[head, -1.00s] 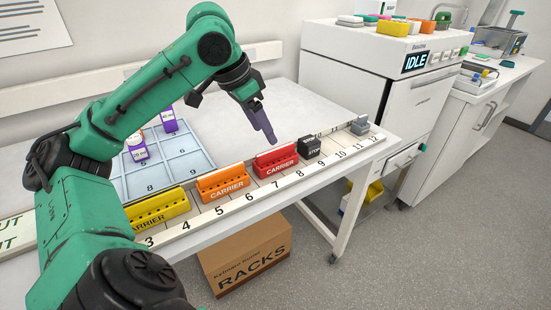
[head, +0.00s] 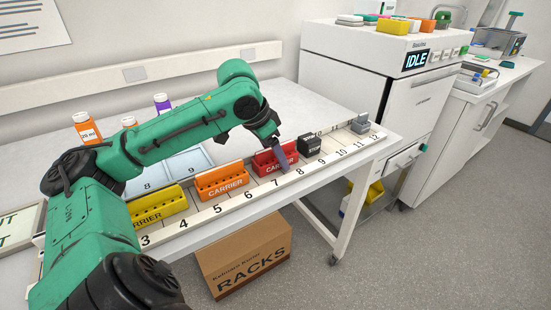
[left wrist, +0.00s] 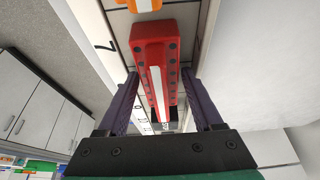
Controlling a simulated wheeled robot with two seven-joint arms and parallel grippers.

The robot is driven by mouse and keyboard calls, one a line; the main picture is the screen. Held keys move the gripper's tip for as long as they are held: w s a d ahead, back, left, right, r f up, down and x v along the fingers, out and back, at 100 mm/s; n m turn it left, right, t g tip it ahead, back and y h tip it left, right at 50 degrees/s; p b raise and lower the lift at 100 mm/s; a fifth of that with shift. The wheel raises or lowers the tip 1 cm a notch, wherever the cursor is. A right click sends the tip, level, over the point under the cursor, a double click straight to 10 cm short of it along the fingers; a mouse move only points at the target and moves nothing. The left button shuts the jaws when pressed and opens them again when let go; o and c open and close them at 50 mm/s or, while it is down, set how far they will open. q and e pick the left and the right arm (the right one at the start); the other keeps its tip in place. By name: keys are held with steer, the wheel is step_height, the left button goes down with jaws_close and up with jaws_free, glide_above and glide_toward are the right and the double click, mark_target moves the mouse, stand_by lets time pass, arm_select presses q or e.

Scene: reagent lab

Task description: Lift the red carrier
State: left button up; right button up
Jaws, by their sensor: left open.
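The red carrier (head: 267,162) stands on the numbered rail near number 7, partly hidden by my left gripper in the head view. My left gripper (head: 283,160) is at the carrier, pointing down. In the left wrist view the red carrier (left wrist: 155,60) lies between the two purple fingers of my open left gripper (left wrist: 160,92), with a finger on each long side. Small gaps show beside it, and I cannot tell whether either finger touches. My right gripper is not in view.
An orange carrier (head: 222,181) stands left of the red one, and a yellow carrier (head: 160,207) farther left. A black stop block (head: 310,145) sits close on the right. The rail (head: 335,150) is clear beyond it up to a grey block (head: 360,125).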

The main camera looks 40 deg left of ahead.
arm_select(q)
steer(key=shift+f, duration=0.1)
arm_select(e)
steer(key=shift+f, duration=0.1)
arm_select(q)
steer(key=shift+c, duration=0.6)
jaws_close()
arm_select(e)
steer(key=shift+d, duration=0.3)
